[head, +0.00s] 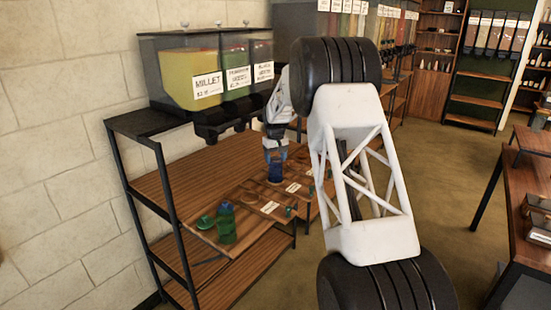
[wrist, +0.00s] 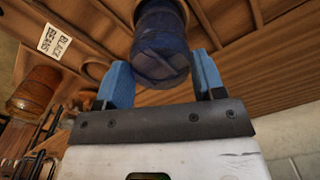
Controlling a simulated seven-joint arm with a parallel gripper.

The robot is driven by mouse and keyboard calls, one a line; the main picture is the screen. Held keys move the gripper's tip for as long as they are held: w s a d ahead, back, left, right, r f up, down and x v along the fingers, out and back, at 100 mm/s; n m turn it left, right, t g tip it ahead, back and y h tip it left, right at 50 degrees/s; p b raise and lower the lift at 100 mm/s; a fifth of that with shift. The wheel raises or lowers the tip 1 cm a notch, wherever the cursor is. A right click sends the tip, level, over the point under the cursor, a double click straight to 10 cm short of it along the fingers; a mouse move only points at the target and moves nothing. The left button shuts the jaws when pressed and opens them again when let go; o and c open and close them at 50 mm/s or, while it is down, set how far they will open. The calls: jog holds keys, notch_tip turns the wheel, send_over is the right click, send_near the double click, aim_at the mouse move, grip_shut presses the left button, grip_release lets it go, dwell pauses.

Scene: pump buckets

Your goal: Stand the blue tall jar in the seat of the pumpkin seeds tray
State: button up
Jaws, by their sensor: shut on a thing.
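My gripper (head: 274,148) has its blue fingers on either side of the blue tall jar (head: 276,171), shut on it. In the wrist view the dark blue jar (wrist: 161,42) is between the two fingertips of my gripper (wrist: 163,75). The jar is over the wooden trays on the shelf; I cannot tell whether its base touches one. The tray labels are too small to read in the head view, so I cannot tell which is the pumpkin seeds tray. In the wrist view a label (wrist: 55,42) reads black beans.
A green jar (head: 227,225) stands at the shelf's near end, beside a small green lid (head: 205,222). An amber jar (wrist: 47,88) is at the left of the wrist view. Dispensers marked millet (head: 192,78) and pumpkin seeds (head: 236,68) hang above the trays.

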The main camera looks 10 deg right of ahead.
jog(key=o, duration=1)
jog(key=shift+f, duration=0.1)
jog(key=shift+c, duration=0.2)
notch_tip(320, 180, up, 7)
dwell(0.5)
jog(key=shift+s, duration=0.1)
